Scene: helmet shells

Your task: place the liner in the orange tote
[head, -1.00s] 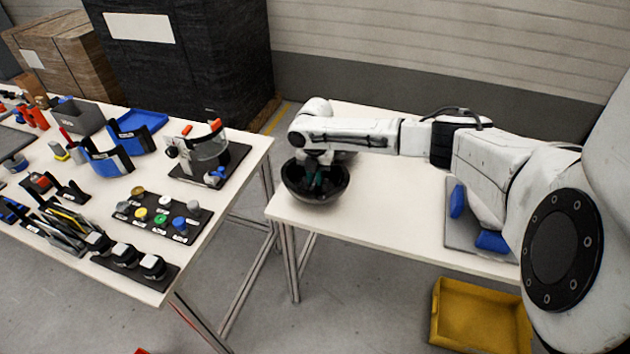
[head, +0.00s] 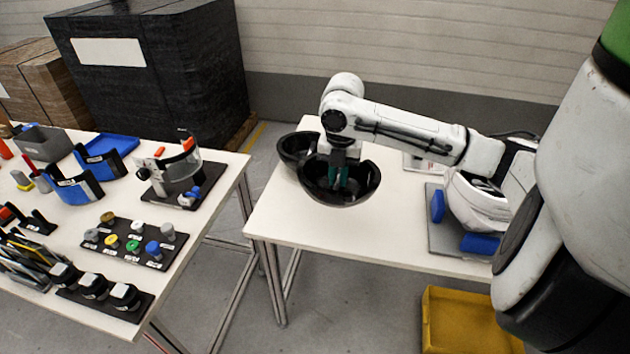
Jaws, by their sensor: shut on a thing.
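My gripper (head: 339,176), with green fingertips, points down into a black bowl-shaped shell (head: 364,190), which looks like the liner. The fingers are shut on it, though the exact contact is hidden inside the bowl. The shell is open side up over the white table. I cannot tell how far it is above the tabletop. A second black shell (head: 289,150) sits just behind and to the left, partly covered by the first. The orange-yellow tote (head: 440,325) stands on the floor at the lower right, below the table's front edge, partly hidden by my body.
The white table (head: 300,222) is clear in front of the shells. A grey board with blue blocks (head: 480,243) lies at its right, under my arm. A second table at left holds a visor stand (head: 180,180) and a knob tray (head: 128,245). A floor gap separates the tables.

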